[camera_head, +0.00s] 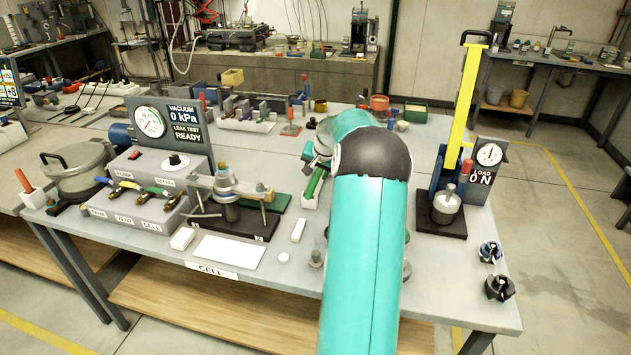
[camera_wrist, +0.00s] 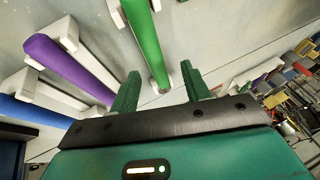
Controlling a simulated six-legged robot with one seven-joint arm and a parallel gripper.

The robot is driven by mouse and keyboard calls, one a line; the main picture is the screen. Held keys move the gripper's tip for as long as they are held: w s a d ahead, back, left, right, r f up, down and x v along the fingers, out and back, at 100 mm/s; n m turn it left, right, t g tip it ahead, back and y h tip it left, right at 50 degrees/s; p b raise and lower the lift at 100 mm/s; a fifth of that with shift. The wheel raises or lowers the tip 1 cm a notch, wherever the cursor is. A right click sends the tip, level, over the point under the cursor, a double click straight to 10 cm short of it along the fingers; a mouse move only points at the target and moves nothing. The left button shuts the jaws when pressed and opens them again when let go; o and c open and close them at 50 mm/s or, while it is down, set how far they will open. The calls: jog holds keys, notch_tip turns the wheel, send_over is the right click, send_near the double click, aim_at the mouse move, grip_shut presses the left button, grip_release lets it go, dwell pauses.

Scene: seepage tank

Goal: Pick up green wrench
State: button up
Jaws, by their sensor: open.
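The green wrench shows in the wrist view as a long green bar (camera_wrist: 147,45) running from the top edge down toward my jaws. My gripper (camera_wrist: 161,80) is open, with one green finger on each side of the bar's near end. I see no contact, and the depth between the fingers and the bar is hard to judge. In the head view a green handle (camera_head: 314,183) lies on the bench left of my teal arm. My arm hides much of that area and most of my gripper there.
In the wrist view a purple bar (camera_wrist: 62,62) and a blue bar (camera_wrist: 30,112) lie left of the green one in white holders. The head view shows a clamp stand (camera_head: 228,195) left and a load gauge stand (camera_head: 446,205) right of my arm.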

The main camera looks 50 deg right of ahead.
aim_at(316, 177)
jog(key=x, duration=0.5)
jog(key=shift+s+d, duration=0.2)
jog(key=shift+d, duration=0.15)
grip_shut()
